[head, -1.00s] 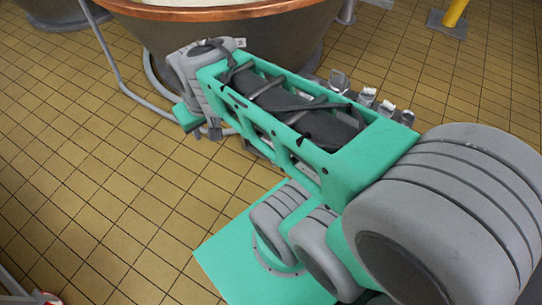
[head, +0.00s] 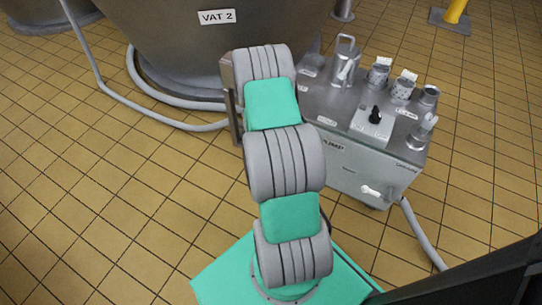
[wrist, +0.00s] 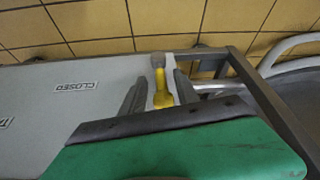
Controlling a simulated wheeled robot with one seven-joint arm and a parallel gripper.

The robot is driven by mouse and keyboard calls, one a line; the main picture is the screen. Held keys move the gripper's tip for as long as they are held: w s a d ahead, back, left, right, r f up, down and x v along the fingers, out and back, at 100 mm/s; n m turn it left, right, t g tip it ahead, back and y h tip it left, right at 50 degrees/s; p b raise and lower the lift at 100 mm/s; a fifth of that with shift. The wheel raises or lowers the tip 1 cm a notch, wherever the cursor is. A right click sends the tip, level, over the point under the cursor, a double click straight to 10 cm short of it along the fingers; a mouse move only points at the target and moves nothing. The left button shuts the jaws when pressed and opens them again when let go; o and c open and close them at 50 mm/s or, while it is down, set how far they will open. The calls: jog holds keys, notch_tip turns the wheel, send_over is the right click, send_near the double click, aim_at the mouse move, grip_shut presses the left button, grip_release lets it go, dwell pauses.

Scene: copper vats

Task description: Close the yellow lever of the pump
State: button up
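The yellow lever (wrist: 162,91) shows in the wrist view, with a grey round part at its far end. My gripper (wrist: 161,88) is open, with one dark finger on each side of the lever. The right finger is close to the lever; I cannot tell if it touches. The pump (head: 365,175) is a grey box on the floor, right of my arm in the head view. My arm hides the lever and gripper fingers in the head view.
A large vat marked VAT 2 (head: 200,50) stands behind the pump. A grey hose (head: 150,113) curves along the floor on the left. Several metal fittings (head: 403,85) stand on the pump's top.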

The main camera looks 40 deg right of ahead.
jog(key=x, duration=0.2)
jog(key=shift+w+d+f, duration=0.1)
jog(key=shift+f, duration=0.15)
grip_shut()
dwell(1.2)
